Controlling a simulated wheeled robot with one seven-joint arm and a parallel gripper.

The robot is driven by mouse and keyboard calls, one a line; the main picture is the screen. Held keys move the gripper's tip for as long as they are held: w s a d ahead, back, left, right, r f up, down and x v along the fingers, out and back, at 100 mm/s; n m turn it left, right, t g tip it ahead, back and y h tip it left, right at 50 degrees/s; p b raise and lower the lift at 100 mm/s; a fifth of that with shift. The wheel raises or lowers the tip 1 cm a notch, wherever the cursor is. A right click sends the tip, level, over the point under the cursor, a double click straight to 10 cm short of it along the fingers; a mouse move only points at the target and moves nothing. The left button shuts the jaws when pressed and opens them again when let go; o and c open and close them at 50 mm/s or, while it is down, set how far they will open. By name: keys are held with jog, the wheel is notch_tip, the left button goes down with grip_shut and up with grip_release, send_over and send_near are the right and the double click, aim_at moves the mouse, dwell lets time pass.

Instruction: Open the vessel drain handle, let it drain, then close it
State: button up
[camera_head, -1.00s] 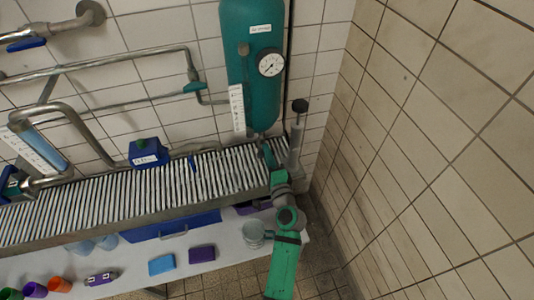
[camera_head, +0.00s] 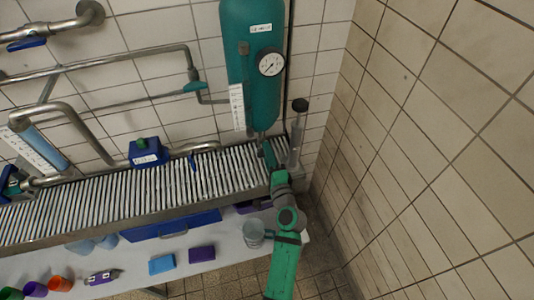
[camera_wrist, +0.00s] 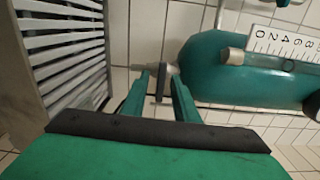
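The vessel (camera_head: 252,95) is a teal upright cylinder with a round gauge, mounted on the tiled wall in the head view. Its lower end also shows in the wrist view (camera_wrist: 235,75), lying sideways in that picture. The drain handle (camera_wrist: 160,83) is a small dark lever at the outlet under the vessel. My gripper (camera_wrist: 161,88) is open, with its two teal fingers apart, one on each side of the handle. I cannot tell whether either finger touches it. In the head view my gripper (camera_head: 266,146) is just below the vessel and the handle is too small to make out.
A slatted grate (camera_head: 130,188) runs along the wall below the vessel. A grey post with a black knob (camera_head: 297,130) stands close to the right of my gripper. A clear beaker (camera_head: 254,233) stands on the white table (camera_head: 215,262) below. The right wall is near.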

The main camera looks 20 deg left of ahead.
jog(key=v, duration=1)
jog(key=shift+s+d, duration=0.2)
jog(key=shift+s, duration=0.05)
jog(key=s+d+f+n+h, duration=0.1)
jog(key=s+d+f+h, duration=0.35)
jog(key=s, duration=0.35)
jog(key=s+d+f+n+h, duration=0.25)
jog(key=s+d+f, duration=0.25)
jog(key=s, duration=0.3)
jog(key=s+d+r+n+h, duration=0.1)
jog(key=s+r+n, duration=0.3)
jog(key=s, duration=0.5)
jog(key=s+d+r+n+h, duration=0.2)
jog(key=s+r+n, duration=0.2)
jog(key=s, duration=0.6)
jog(key=shift+s+r, duration=0.2)
jog(key=shift+r, duration=0.3)
